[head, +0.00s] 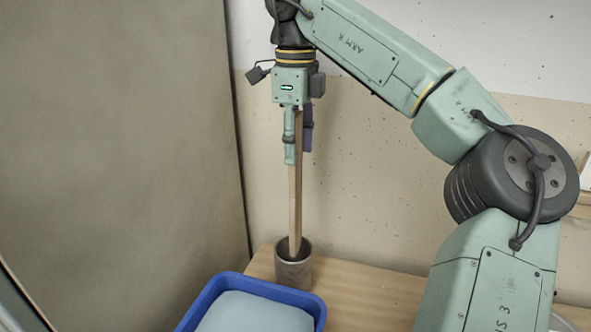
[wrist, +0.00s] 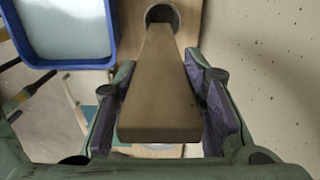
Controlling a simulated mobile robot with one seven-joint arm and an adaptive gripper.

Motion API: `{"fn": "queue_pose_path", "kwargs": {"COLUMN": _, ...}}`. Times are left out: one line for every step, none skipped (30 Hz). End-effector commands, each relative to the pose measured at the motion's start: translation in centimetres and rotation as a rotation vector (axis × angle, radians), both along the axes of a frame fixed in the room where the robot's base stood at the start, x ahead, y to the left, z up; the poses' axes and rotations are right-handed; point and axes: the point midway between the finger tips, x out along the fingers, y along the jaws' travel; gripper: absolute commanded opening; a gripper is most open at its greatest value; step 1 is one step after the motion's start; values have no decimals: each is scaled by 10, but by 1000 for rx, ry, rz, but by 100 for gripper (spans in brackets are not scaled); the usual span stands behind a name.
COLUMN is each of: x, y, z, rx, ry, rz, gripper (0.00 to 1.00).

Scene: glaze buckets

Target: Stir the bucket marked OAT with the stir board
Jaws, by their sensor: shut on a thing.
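The stir board (head: 296,205) is a long flat wooden stick, standing nearly upright. My gripper (head: 298,150) is shut on its upper part; in the wrist view the board (wrist: 160,85) lies between the two purple-padded fingers (wrist: 163,125). The board's lower end is hidden inside the mouth of a grey cylindrical pot (head: 293,272), whose round rim also shows in the wrist view (wrist: 176,14). A blue square-rimmed bucket (head: 232,281) with a pale blue-grey surface inside stands at the bottom of the head view and at the wrist view's upper left (wrist: 114,30). No OAT mark is readable.
The pot stands on a wooden surface (head: 375,293) against a speckled beige wall (head: 370,190). A tall grey-brown panel (head: 120,130) rises at the left. The wood to the right of the pot is clear up to my arm.

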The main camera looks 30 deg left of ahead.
Motion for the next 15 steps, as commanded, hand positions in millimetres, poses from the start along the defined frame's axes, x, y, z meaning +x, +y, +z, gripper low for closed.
{"fn": "queue_pose_path", "kwargs": {"x": -1, "y": 1, "z": 13, "rx": 1, "ry": -3, "rz": -1, "gripper": 0}}
{"fn": "queue_pose_path", "kwargs": {"x": -1, "y": 0, "z": 20, "rx": 0, "ry": -3, "rz": -2, "gripper": 0}}
{"fn": "queue_pose_path", "kwargs": {"x": 0, "y": 0, "z": 27, "rx": 0, "ry": -3, "rz": -2, "gripper": 0}}
{"fn": "queue_pose_path", "kwargs": {"x": 0, "y": 0, "z": 32, "rx": 1, "ry": -3, "rz": -2, "gripper": 0}}
{"fn": "queue_pose_path", "kwargs": {"x": 0, "y": 0, "z": 37, "rx": 1, "ry": -2, "rz": -2, "gripper": 0}}
{"fn": "queue_pose_path", "kwargs": {"x": 0, "y": 0, "z": 43, "rx": 1, "ry": 0, "rz": 0, "gripper": 0}}
{"fn": "queue_pose_path", "kwargs": {"x": 0, "y": 0, "z": 45, "rx": 1, "ry": 0, "rz": 0, "gripper": 0}}
{"fn": "queue_pose_path", "kwargs": {"x": 0, "y": 0, "z": 47, "rx": 1, "ry": 1, "rz": 0, "gripper": 0}}
{"fn": "queue_pose_path", "kwargs": {"x": 0, "y": 0, "z": 50, "rx": 1, "ry": 1, "rz": 0, "gripper": 0}}
{"fn": "queue_pose_path", "kwargs": {"x": 0, "y": 0, "z": 52, "rx": 1, "ry": 1, "rz": 1, "gripper": 0}}
{"fn": "queue_pose_path", "kwargs": {"x": 0, "y": 0, "z": 53, "rx": 0, "ry": 1, "rz": 1, "gripper": 0}}
{"fn": "queue_pose_path", "kwargs": {"x": 0, "y": 0, "z": 56, "rx": 0, "ry": 1, "rz": 1, "gripper": 0}}
{"fn": "queue_pose_path", "kwargs": {"x": 0, "y": 0, "z": 58, "rx": 0, "ry": 1, "rz": 1, "gripper": 0}}
{"fn": "queue_pose_path", "kwargs": {"x": 0, "y": 0, "z": 60, "rx": 0, "ry": 1, "rz": 1, "gripper": 0}}
{"fn": "queue_pose_path", "kwargs": {"x": 0, "y": 0, "z": 63, "rx": 0, "ry": 1, "rz": 1, "gripper": 0}}
